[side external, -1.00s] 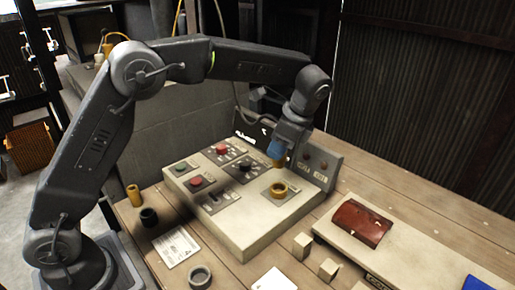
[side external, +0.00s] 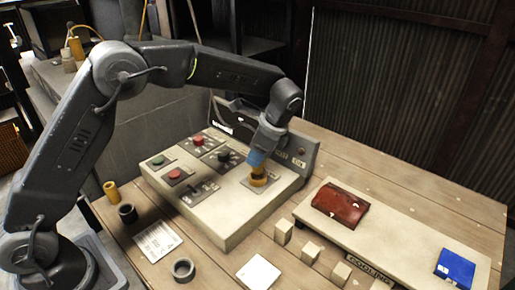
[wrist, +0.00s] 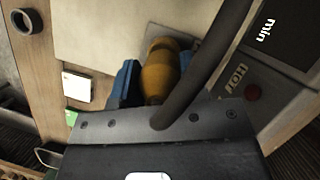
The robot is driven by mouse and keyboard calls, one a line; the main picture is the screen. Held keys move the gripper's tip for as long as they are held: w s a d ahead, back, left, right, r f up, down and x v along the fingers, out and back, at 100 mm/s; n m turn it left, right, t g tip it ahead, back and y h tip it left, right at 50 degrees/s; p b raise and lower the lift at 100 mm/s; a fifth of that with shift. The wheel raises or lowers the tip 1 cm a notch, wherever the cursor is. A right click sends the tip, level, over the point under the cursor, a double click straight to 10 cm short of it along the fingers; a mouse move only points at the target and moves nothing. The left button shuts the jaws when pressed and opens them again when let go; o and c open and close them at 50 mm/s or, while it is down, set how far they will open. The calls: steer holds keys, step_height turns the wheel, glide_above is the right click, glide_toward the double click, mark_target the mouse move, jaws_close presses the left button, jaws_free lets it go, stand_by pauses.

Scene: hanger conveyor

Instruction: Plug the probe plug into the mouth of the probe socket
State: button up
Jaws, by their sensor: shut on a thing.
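My gripper (side external: 257,164) has blue fingers and is shut on the yellow-brown probe plug, pointing down over the panel. In the wrist view, the probe plug (wrist: 159,72) sits between the blue fingers. The probe socket (side external: 259,182) is a yellow ring on a grey plate on the cream panel. The plug's lower end meets the socket's mouth in the side view; I cannot tell how deep it sits. In the wrist view the plug and fingers hide the socket's mouth.
The cream panel (side external: 232,226) carries red, green and black knobs. A grey upright box (side external: 302,153) stands close behind the socket. A dark cable (wrist: 205,70) crosses the wrist view. A board with a red pouch (side external: 340,205) and blue item (side external: 455,268) lies right.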

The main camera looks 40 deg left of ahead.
steer(key=shift+f, duration=1.7)
stand_by(2.2)
steer(key=o, duration=0.6)
steer(key=shift+o, duration=0.4)
steer(key=o, duration=0.5)
steer(key=v, duration=1.3)
steer(key=shift+r, duration=0.4)
steer(key=shift+d, duration=0.15)
